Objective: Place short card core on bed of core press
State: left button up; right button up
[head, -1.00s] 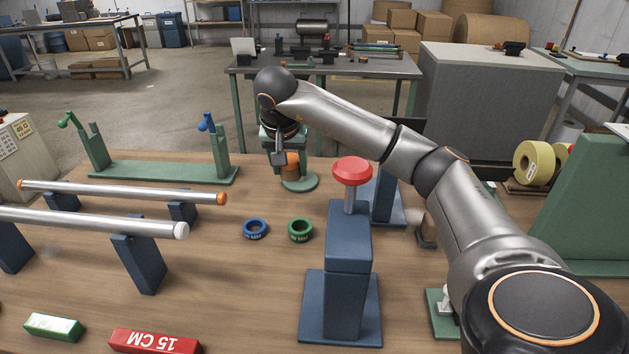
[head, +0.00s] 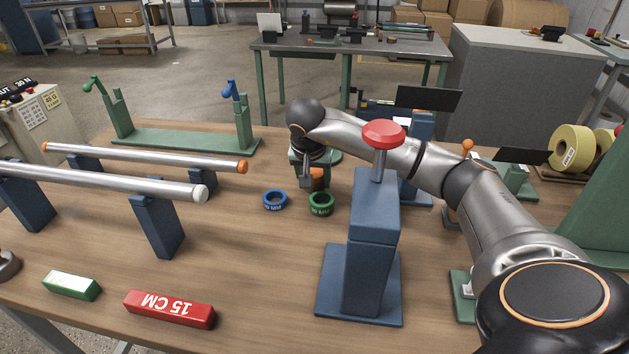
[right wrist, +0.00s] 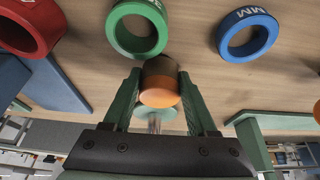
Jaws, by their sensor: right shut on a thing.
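The short card core (head: 317,176), a small brown cylinder with an orange end, is held by my right gripper (head: 314,180). In the right wrist view the core (right wrist: 160,82) sits between the two green fingers of the gripper (right wrist: 160,95), which are shut on it. It is just behind the green ring (head: 321,203), clear of the green round stand (head: 331,157). A blue post with a red knob (head: 384,134) stands front right on a blue base (head: 335,290); I cannot tell whether it is the core press. My left gripper is not in view.
A blue ring (head: 275,200) lies beside the green one; a red ring (right wrist: 30,25) shows in the right wrist view. Two metal rods (head: 150,159) rest on blue supports at left. A red 15 CM block (head: 169,308) and green block (head: 71,285) lie in front.

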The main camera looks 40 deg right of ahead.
jog(key=shift+f, duration=0.2)
jog(key=shift+f, duration=0.1)
jog(key=o, duration=1.3)
